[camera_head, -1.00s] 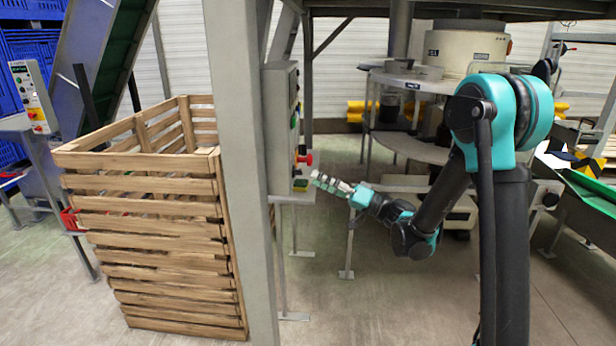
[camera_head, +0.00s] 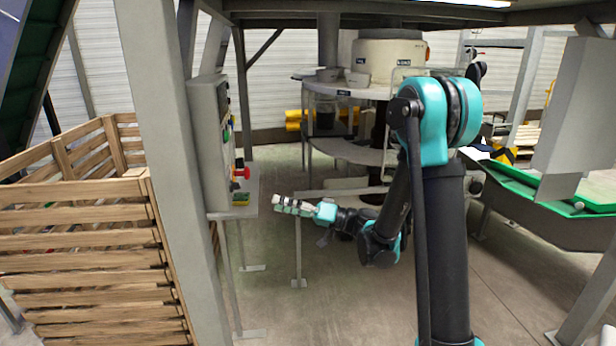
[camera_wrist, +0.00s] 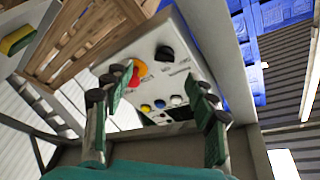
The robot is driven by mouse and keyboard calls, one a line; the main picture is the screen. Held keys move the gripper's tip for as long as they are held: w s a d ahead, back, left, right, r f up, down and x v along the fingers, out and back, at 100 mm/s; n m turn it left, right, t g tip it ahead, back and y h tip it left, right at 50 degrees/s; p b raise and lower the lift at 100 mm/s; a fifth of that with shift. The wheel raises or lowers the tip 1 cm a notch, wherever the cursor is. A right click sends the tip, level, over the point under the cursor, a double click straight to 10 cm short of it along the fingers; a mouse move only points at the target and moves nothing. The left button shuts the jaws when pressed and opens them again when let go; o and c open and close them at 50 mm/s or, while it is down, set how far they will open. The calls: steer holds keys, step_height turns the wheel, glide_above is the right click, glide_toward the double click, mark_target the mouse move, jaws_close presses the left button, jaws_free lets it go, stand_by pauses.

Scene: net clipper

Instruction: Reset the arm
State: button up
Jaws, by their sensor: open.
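My teal and black arm reaches out over the floor in the head view, with my gripper (camera_head: 284,205) at its left end. The gripper is in the air to the right of a grey control box (camera_head: 208,140) with a red knob (camera_head: 240,174). A gap shows between the fingertips and the box. In the wrist view my gripper (camera_wrist: 155,105) has its green-padded fingers spread apart with nothing between them. The box's panel (camera_wrist: 185,72), with its red, yellow, blue and black buttons, shows beyond the fingers.
A grey post (camera_head: 165,150) stands left of the box, with a slatted wooden crate (camera_head: 90,250) beside it. A round machine (camera_head: 390,58) stands behind; a green conveyor (camera_head: 540,195) is at right.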

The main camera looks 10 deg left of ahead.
steer(key=s+d+f+m+t+h, duration=0.1)
steer(key=s+d+f+h, duration=0.4)
steer(key=d, duration=0.6)
steer(key=s+d+f+m+t+h, duration=0.1)
steer(key=s+d+f+m+h, duration=0.3)
steer(key=d, duration=0.7)
steer(key=s+d+f+m+t+h, duration=0.1)
steer(key=s+d+f+m+h, duration=0.1)
steer(key=s+d+f+h, duration=0.6)
steer(key=d+h, duration=0.3)
steer(key=d, duration=0.1)
steer(key=shift+f+m, duration=0.4)
steer(key=shift+s+a, duration=0.1)
